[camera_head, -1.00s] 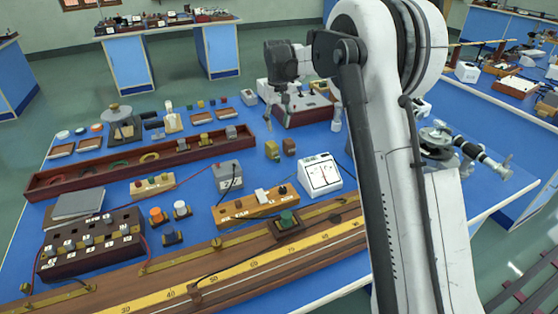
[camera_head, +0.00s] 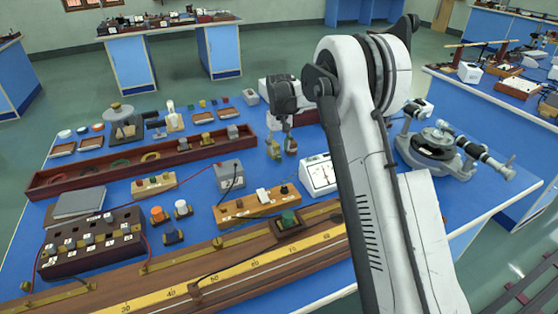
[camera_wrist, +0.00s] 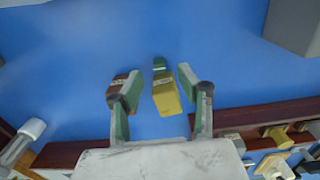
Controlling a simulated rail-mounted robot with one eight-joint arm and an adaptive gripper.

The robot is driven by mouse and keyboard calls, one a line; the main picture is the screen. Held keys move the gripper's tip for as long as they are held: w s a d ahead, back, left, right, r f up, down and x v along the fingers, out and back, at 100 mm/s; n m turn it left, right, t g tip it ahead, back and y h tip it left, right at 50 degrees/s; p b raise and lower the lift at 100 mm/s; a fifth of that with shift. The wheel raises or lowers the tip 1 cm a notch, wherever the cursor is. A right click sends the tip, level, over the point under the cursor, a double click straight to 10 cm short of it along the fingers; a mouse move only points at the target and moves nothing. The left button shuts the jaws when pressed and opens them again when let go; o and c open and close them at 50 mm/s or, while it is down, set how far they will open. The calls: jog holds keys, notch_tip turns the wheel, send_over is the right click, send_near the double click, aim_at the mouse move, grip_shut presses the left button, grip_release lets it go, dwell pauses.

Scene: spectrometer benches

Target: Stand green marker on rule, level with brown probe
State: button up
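The green marker looks to be the small upright yellow-green block with a dark green top and a label (camera_wrist: 165,95) in the wrist view. It stands on the blue bench between the two fingers of my gripper (camera_wrist: 162,107), which is open. I see gaps on both sides of it. A similar brown block (camera_wrist: 124,82) is close beside the left finger; I cannot tell if they touch. In the head view my gripper (camera_head: 282,147) is over these blocks and mostly hides them. The yellow rule (camera_head: 232,275) lies along the front; a small brown piece with a wire, probably the brown probe (camera_head: 195,291), sits at its edge.
A white meter (camera_head: 318,175) stands right of the gripper, and a grey box (camera_head: 229,175) stands left. A long brown tray (camera_head: 120,170) lies farther left. A wooden key board (camera_head: 257,207) and a green-knobbed block (camera_head: 289,220) lie between the gripper and the rule.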

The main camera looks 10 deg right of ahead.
aim_at(280, 158)
jog(key=shift+d+f, duration=0.1)
jog(key=shift+f, duration=2.3)
grip_shut()
